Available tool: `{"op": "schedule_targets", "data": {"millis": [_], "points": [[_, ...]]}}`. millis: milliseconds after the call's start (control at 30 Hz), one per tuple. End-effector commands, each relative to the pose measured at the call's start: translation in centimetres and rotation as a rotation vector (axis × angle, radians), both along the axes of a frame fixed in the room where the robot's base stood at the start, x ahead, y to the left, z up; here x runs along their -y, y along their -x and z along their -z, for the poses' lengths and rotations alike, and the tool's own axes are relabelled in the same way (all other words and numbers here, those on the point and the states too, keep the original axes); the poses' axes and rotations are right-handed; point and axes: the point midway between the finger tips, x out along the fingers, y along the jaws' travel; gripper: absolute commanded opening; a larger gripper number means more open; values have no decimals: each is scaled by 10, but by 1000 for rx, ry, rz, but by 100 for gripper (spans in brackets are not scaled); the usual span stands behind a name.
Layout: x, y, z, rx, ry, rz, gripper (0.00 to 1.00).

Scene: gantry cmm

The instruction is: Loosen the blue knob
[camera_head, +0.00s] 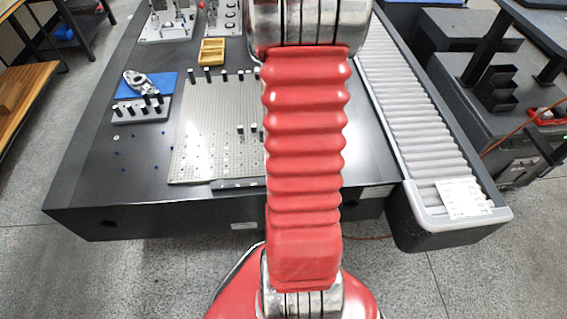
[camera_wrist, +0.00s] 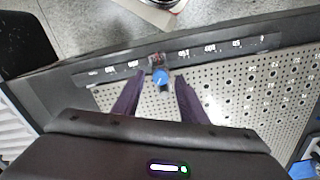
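In the head view my red arm hides the knob and my gripper.
The perforated plate (camera_head: 208,140) lies on a dark table (camera_head: 90,175) with several small pegs. A yellow tray (camera_head: 212,52) and a blue mat (camera_head: 130,90) with a metal part stand behind and left. A roller-like grey bellows cover (camera_head: 405,85) runs along the right.

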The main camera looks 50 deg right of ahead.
Motion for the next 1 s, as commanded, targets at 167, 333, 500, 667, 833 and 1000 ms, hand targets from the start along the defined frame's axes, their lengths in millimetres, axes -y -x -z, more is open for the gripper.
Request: {"op": "schedule_targets", "data": {"millis": [167,333,500,667,833,1000], "points": [[0,0,8,0,0,0,39],[0,0,9,0,0,0,39],[0,0,9,0,0,-1,34],[0,0,9,0,0,-1,23],[0,0,9,0,0,-1,11],[0,0,9,0,0,-1,0]]}}
